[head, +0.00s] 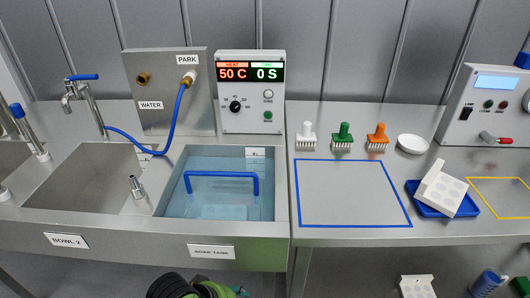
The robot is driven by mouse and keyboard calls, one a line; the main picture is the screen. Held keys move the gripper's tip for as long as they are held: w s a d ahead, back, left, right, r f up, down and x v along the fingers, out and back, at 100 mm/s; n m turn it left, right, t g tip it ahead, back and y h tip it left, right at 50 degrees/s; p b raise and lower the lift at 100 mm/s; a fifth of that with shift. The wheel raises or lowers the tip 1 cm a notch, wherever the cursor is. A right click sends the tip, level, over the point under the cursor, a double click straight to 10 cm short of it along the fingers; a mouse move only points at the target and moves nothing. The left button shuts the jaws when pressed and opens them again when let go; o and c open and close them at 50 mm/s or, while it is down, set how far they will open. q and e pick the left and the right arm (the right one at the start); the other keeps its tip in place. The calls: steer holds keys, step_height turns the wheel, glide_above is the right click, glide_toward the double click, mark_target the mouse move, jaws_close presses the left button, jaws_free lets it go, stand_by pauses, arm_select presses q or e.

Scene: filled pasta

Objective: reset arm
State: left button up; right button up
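The task names no object, and what my grippers hold, if anything, is not visible.
A soak tank (174,207) with a blue handle and a sink (75,195) lie at left. A control box (250,122) stands behind. Three brushes, one green (342,136), stand behind an empty blue outline (350,224). A white block (442,190) leans on a blue tray (425,207).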

arm_select(q)
steer(key=s+a+f+m+y, duration=0.3)
steer(key=s+a+f+y, duration=0.1)
steer(key=s+a, duration=0.75)
step_height(320, 180, down, 25)
steer(key=s+a+g, duration=0.1)
steer(key=a, duration=0.1)
steer(key=s+a+f+g, duration=0.1)
steer(key=s+a+f, duration=0.1)
steer(key=s+f, duration=1)
steer(key=s, duration=0.3)
steer(key=shift+s+a+f+m, duration=0.2)
steer(key=shift+a+m, duration=0.15)
steer(key=shift+m, duration=0.05)
arm_select(e)
steer(key=shift+w, duration=0.55)
